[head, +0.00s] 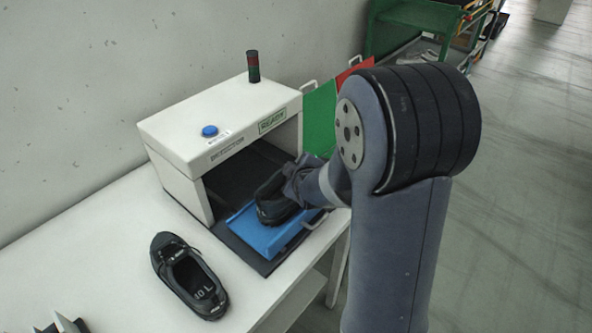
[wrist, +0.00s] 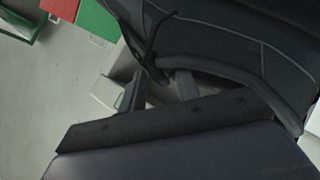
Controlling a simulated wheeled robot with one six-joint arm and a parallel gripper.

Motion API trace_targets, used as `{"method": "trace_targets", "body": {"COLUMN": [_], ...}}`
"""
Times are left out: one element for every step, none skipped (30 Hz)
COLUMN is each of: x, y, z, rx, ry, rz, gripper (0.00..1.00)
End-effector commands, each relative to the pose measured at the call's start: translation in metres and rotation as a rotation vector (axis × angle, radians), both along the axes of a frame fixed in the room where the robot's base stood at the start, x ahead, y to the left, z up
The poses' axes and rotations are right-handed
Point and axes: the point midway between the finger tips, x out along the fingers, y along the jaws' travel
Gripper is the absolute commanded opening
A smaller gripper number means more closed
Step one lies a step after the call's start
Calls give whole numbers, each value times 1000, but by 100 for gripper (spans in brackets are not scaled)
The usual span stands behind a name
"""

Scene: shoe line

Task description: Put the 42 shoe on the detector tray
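A dark shoe (head: 270,202) is at the blue detector tray (head: 251,236), resting on it or just above it; I cannot tell which. Its size mark is not visible. My gripper (head: 296,186) is at the right end of this shoe, its fingers largely hidden in the head view. In the wrist view, the shoe (wrist: 230,50) fills the upper right, close to the camera. My two fingers (wrist: 160,88) show a gap between them, their tips by the shoe's edge. Whether they grip it is unclear.
The white detector (head: 178,140) stands over the back of the tray and shows READY. Another black shoe (head: 187,274), marked 40 L, lies on the white table (head: 110,235) left of the tray.

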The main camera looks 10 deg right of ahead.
Motion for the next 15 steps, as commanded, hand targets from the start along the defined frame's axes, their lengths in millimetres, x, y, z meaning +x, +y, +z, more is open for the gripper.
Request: {"method": "trace_targets", "body": {"x": [0, 0, 0, 0, 0, 0, 0, 0, 0, 0, 0, 0, 0, 0, -1], "y": [0, 0, 0, 0, 0, 0, 0, 0, 0, 0, 0, 0, 0, 0, 0], "z": [0, 0, 0, 0, 0, 0, 0, 0, 0, 0, 0, 1, 2, 3, 3], "rx": [0, 0, 0, 0, 0, 0, 0, 0, 0, 0, 0, 0, 0, 0, 0], "ry": [0, 0, 0, 0, 0, 0, 0, 0, 0, 0, 0, 0, 0, 0, -1], "rz": [0, 0, 0, 0, 0, 0, 0, 0, 0, 0, 0, 0, 0, 0, -1], "gripper": [35, 38, 41, 43, 46, 46, 46, 46, 46, 46, 46, 46, 46, 46, 46]}}
